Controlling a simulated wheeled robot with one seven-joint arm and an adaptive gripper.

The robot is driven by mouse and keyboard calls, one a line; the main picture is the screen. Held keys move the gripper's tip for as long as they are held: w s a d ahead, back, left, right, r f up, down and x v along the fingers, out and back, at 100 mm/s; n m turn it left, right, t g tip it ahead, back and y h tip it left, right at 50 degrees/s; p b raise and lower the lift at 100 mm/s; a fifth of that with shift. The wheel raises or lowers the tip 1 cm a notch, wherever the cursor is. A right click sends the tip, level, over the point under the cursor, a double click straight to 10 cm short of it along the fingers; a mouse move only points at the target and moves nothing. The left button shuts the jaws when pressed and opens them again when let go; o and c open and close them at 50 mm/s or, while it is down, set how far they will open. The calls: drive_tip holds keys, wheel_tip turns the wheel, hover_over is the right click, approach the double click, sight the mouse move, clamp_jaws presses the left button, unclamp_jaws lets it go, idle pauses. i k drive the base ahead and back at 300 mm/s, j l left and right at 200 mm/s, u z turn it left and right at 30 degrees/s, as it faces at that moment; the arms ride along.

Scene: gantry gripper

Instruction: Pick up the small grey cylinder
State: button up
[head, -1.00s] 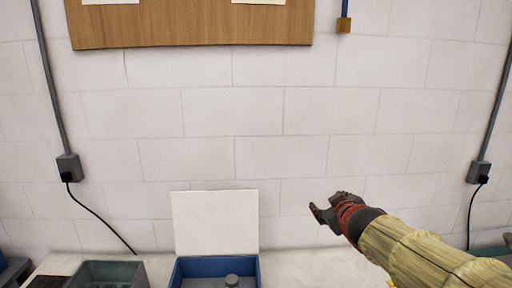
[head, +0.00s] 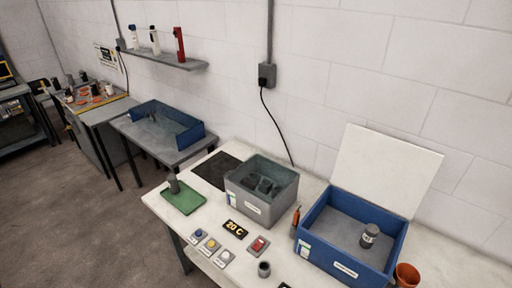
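Several grey round things show in the head view, and I cannot tell for sure which one the task names. A grey cylinder (head: 370,234) with a pale band stands upright inside the open blue box (head: 341,268). Another grey cylinder (head: 173,184) stands on a green tray (head: 184,203) at the table's left end. A small, dark grey round piece (head: 264,269), which looks hollow on top, stands near the table's front edge. My gripper is out of the picture.
A grey bin (head: 250,207) holding dark pieces stands between tray and box. Buttons (head: 211,245), a 20 C display (head: 235,229), an orange tool (head: 296,217) and a brown pot (head: 406,275) crowd the white table. The box's white lid (head: 387,170) stands open.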

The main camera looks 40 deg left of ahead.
sight(172, 179)
drive_tip(key=u, duration=2.35)
drive_tip(key=i+j+z, duration=0.1)
drive_tip(key=z, duration=0.75)
drive_tip(key=i+j+z, duration=0.2)
drive_tip(key=i+j, duration=0.2)
drive_tip(key=j, duration=0.2)
drive_tip(key=i+j+z, duration=0.1)
drive_tip(key=j, duration=0.25)
drive_tip(key=i+j+z, duration=0.25)
drive_tip(key=i+j, duration=0.15)
drive_tip(key=j, duration=0.3)
drive_tip(key=i+j+z, duration=0.1)
drive_tip(key=j, duration=0.25)
drive_tip(key=i, duration=0.05)
